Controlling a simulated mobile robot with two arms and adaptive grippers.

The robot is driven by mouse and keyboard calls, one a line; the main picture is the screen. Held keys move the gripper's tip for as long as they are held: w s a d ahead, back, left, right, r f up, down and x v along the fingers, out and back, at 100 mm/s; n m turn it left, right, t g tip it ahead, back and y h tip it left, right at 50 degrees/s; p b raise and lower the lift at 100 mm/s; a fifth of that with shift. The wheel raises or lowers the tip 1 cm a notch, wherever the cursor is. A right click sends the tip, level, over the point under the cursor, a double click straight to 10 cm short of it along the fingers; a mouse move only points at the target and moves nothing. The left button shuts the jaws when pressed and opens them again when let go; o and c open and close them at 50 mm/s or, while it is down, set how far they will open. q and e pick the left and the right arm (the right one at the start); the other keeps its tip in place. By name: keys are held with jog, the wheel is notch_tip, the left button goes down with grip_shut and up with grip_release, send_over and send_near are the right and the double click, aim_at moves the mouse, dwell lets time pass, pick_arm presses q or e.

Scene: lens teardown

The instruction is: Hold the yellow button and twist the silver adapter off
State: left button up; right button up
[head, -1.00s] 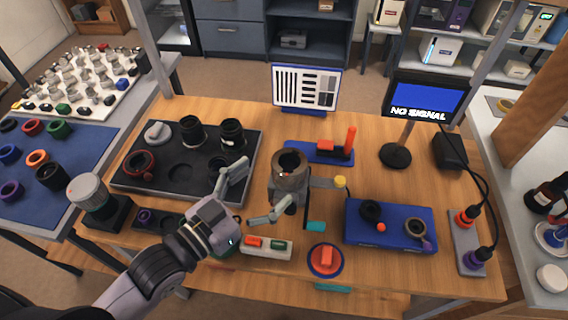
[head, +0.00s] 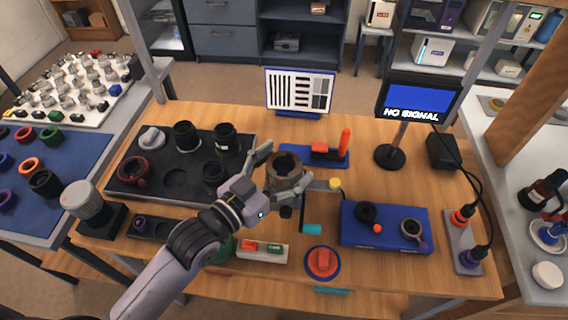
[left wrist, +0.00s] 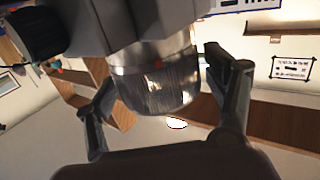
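The silver adapter (head: 286,163) is a brownish-grey ring on top of a fixture in the middle of the bench. In the left wrist view it shows as a shiny ribbed metal cylinder (left wrist: 158,85). The yellow button (head: 335,184) is at the end of a short grey arm on the right of the fixture; nothing touches it. My left gripper (head: 284,168) is open, one finger on each side of the adapter. In the left wrist view gaps show between its fingers (left wrist: 162,100) and the metal. My right gripper is not in view.
A black tray (head: 175,190) with lens parts lies left. A blue box (head: 385,242) stands right of the fixture. A red knob (head: 322,262) and a switch block (head: 262,249) sit in front. A blue stand with a red lever (head: 345,143) is behind.

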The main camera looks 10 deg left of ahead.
pick_arm(q)
jog(key=c, duration=1.1)
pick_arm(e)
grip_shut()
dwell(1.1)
